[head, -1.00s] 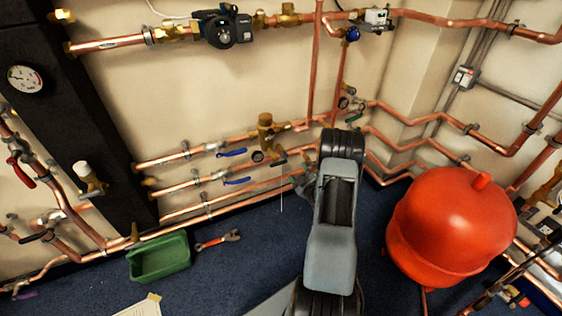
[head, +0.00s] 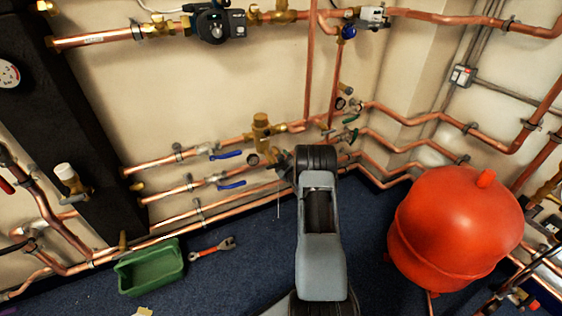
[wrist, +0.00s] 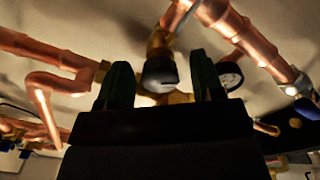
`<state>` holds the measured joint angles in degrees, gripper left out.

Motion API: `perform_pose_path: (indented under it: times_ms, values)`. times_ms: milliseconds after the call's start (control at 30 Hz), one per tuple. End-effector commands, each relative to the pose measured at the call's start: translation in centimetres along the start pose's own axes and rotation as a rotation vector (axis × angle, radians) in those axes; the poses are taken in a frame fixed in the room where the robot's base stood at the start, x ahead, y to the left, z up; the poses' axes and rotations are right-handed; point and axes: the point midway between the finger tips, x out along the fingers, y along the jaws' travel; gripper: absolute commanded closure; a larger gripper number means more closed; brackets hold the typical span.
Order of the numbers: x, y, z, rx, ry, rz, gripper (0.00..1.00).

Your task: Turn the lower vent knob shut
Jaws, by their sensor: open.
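In the wrist view, a dark round knob (wrist: 160,74) with a pale rim sits on a brass fitting, below a copper pipe. My gripper (wrist: 162,62) is open, with one dark finger on each side of the knob. A gap shows on both sides, and I cannot tell how far the fingers reach along it. In the head view, a brass valve body (head: 261,131) stands on the upper of the low copper pipes. My arm (head: 320,230) ends just right of and below it. The knob and fingertips cannot be made out clearly there.
A small gauge (wrist: 230,75) sits just beyond the right finger in the wrist view. Blue-handled valves (head: 226,155) line the pipes to the left. A red vessel (head: 450,230) stands on the right. A green bin (head: 150,268) and a wrench (head: 213,248) lie on the floor.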

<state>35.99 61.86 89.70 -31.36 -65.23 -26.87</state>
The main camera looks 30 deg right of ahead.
Motion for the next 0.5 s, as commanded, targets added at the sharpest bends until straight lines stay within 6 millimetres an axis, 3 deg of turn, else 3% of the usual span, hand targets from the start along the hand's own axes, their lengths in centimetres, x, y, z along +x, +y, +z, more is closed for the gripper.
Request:
perform_pose_path:
  times_ms: [433,500]
  values:
    - [0.72,-0.01,-0.02,0.0,-0.001,-0.001,0.39]
    - [0.71,-0.01,-0.02,0.0,-0.001,-0.001,0.46]
